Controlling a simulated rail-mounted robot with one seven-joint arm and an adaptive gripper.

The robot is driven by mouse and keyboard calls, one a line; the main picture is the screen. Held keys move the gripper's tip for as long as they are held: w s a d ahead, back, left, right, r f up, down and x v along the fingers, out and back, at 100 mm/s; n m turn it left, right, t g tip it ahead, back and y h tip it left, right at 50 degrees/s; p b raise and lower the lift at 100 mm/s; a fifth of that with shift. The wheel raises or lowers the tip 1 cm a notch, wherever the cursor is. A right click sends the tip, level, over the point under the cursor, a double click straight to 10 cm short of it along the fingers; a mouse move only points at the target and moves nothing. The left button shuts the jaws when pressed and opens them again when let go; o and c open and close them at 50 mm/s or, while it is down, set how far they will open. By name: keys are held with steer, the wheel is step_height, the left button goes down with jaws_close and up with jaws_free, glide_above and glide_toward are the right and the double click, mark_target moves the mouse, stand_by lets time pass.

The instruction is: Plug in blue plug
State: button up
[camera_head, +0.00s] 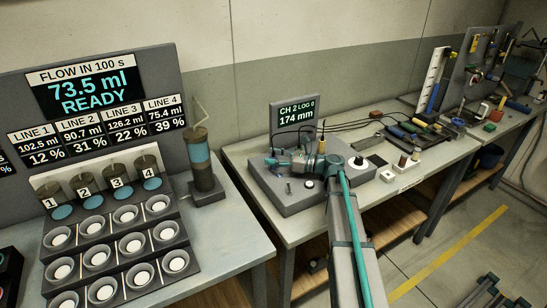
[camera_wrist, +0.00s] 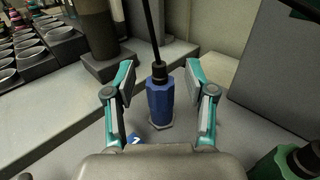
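The blue plug (camera_wrist: 159,98) stands upright in the middle of the wrist view, with a black cable rising from its top. Its lower end meets a pale hexagonal piece on the grey surface; I cannot tell how deep it sits. A blue label with a 2 (camera_wrist: 135,140) is in front of it, partly hidden by my gripper. My gripper (camera_wrist: 160,84) is open, one finger on each side of the plug, with visible gaps. In the head view my gripper (camera_head: 300,162) is over the grey block (camera_head: 297,203) and hides the plug area.
A green knob-like piece (camera_wrist: 287,165) is close at the lower right of the wrist view. A display reading 174 mm (camera_head: 296,115) stands behind the block. A cylinder column (camera_head: 203,168) stands left. Tools (camera_head: 420,130) lie farther right along the bench.

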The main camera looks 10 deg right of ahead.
step_height(320, 180, up, 10)
stand_by(0.7)
